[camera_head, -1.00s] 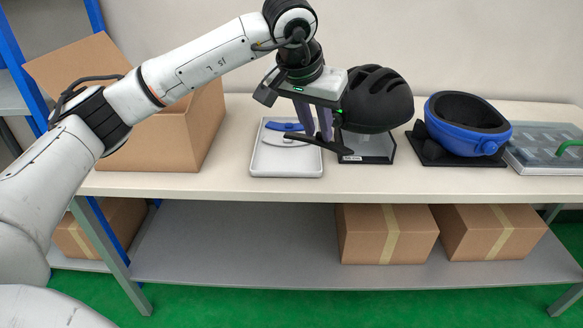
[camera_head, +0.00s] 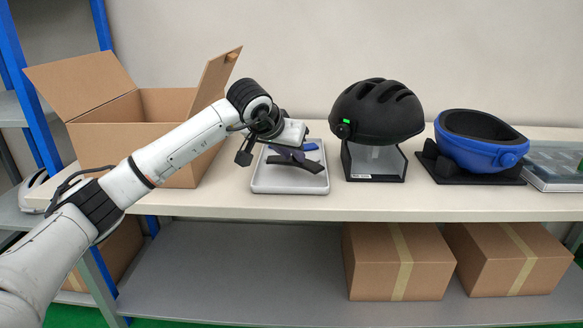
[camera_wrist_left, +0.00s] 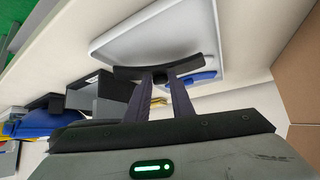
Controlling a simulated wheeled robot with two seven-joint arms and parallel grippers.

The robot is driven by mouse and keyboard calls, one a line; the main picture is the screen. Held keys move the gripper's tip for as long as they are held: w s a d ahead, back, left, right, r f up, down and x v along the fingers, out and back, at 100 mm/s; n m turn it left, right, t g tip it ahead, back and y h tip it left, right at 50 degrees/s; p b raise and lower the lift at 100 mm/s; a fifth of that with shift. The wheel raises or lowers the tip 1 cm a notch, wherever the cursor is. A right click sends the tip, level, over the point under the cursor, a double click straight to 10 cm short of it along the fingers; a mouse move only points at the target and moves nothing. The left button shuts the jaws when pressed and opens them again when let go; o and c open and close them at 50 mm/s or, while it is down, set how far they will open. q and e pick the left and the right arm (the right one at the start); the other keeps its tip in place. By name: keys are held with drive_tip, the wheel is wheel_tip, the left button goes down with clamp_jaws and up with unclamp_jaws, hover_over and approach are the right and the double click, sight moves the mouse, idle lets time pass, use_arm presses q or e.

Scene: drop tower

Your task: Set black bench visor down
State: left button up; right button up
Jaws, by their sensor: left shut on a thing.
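The black bench visor (camera_head: 297,164) is a dark curved strip over the white tray (camera_head: 262,181). My left gripper (camera_head: 284,155) is shut on it. In the left wrist view the fingers (camera_wrist_left: 168,90) close on the middle of the visor (camera_wrist_left: 140,73), which lies across the view with the tray (camera_wrist_left: 120,35) behind it. I cannot tell whether the visor touches the tray. A blue visor piece (camera_head: 309,147) lies in the tray, partly hidden behind the gripper. My right gripper is not in view.
A black helmet (camera_head: 377,110) sits on a stand right of the tray. A blue helmet (camera_head: 480,155) rests upturned on a black base further right. An open cardboard box (camera_head: 135,105) stands to the left. The bench's front strip (camera_head: 400,206) is clear.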

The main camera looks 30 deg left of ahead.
use_arm(q)
drive_tip(key=shift+f, duration=1.55)
drive_tip(key=shift+b, duration=0.3)
drive_tip(key=shift+f, duration=0.2)
drive_tip(key=o, duration=0.8)
drive_tip(key=shift+c, duration=0.2)
drive_tip(key=shift+r, duration=0.1)
